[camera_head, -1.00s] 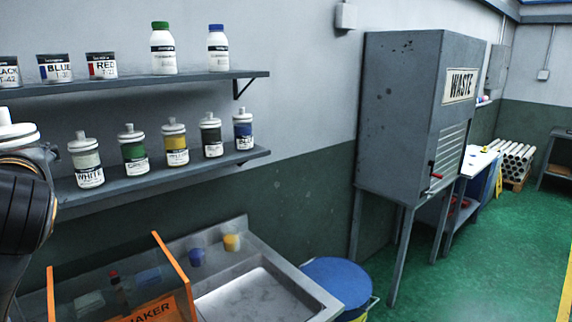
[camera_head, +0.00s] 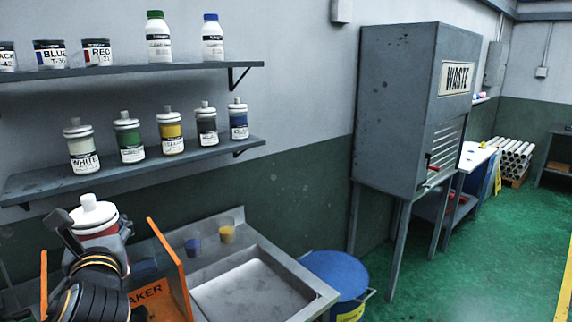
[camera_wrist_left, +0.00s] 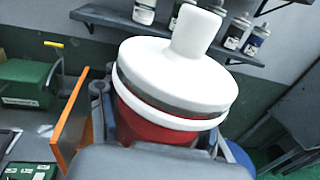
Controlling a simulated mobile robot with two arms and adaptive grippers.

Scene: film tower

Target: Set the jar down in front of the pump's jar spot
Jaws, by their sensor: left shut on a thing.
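The jar (camera_head: 94,213) has a white lid with a round white knob and a red body. My left gripper (camera_head: 100,243) is shut around its body and holds it roughly upright at the lower left of the head view, in front of the wall and near the orange-sided shaker. In the left wrist view the jar (camera_wrist_left: 175,85) fills the middle, with the gripper's fingers at both sides of its red body. Its underside is hidden. I cannot make out the pump or its jar spot in either view. My right gripper is not in view.
The shaker's orange panel (camera_head: 172,268) stands close to the jar. A steel sink (camera_head: 250,290) with two small cups is to its right, then a blue-lidded drum (camera_head: 335,273). The lower shelf (camera_head: 140,172) holds several similar jars. A green box (camera_wrist_left: 28,83) shows in the left wrist view.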

